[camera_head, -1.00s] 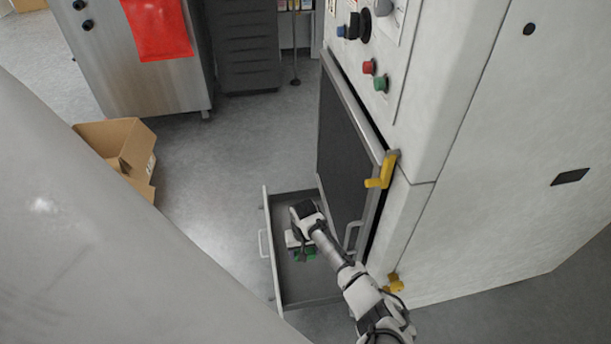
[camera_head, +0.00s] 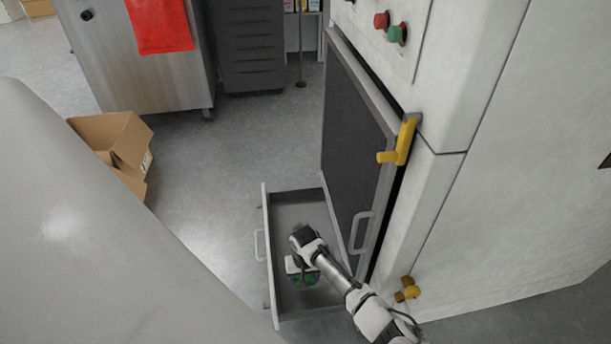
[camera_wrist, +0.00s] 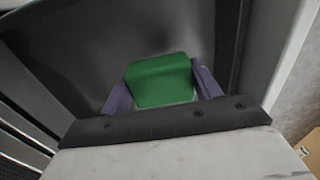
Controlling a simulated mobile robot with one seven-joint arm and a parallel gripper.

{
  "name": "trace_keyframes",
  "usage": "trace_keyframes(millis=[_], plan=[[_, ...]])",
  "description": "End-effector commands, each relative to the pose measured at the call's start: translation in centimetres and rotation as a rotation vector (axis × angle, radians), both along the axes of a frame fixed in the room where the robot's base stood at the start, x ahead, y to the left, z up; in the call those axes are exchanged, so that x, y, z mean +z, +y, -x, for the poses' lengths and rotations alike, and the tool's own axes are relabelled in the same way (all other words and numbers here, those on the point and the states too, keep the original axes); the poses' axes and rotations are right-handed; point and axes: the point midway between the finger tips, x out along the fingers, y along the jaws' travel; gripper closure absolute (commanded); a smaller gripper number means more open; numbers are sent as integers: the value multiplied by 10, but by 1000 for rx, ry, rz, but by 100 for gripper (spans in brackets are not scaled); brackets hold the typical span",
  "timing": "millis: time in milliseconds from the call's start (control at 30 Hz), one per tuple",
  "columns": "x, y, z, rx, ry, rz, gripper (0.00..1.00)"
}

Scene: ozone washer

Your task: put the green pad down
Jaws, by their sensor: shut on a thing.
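The green pad (camera_wrist: 160,80) is between the two purple fingers of my gripper (camera_wrist: 163,92) in the wrist view. My gripper is shut on it. In the head view my gripper (camera_head: 302,274) is inside the open grey drawer (camera_head: 266,262) at the bottom of the machine, and a little of the green pad (camera_head: 311,278) shows beside it. My wrist hides most of the pad there. I cannot tell whether the pad touches the drawer floor.
The dark machine door (camera_head: 352,140) with a yellow latch (camera_head: 400,145) stands right of the drawer. The drawer walls surround my gripper closely. An open cardboard box (camera_head: 118,140) lies on the floor at the left. The floor between box and drawer is clear.

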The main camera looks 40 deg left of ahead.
Motion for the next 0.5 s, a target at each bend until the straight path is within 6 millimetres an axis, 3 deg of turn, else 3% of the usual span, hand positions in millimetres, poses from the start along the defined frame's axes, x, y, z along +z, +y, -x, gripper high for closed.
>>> trace_keyframes(millis=[233,500], plan=[[-36,-2,7,0,1,2,70],[-35,-2,8,1,1,1,70]])
